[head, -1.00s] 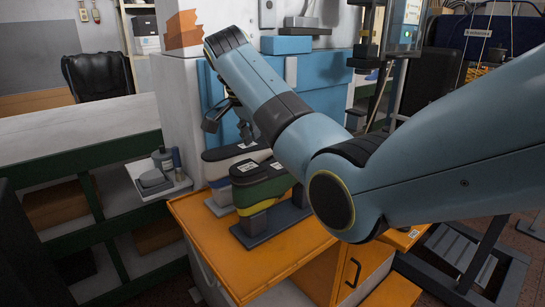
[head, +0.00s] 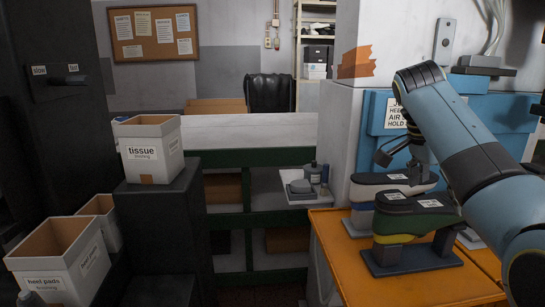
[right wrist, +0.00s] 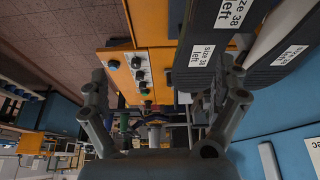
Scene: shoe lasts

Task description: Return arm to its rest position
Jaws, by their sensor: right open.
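My right arm comes in from the right in the head view. Its gripper (head: 398,150) hangs partly hidden behind the forearm, above and behind the shoe lasts. In the right wrist view the two fingers of the right gripper (right wrist: 165,90) are spread with nothing between them. In the right wrist view a dark last (right wrist: 262,72) with "size 38 left" labels is close beside one finger. My left gripper is not in view.
A box marked "tissue" (head: 150,150) stands on a dark stand at left, with a "heel pads" box (head: 62,262) lower down. A white-topped bench (head: 255,132) is behind. A blue panel (head: 480,120) is behind the arm. A control box (right wrist: 135,70) shows in the right wrist view.

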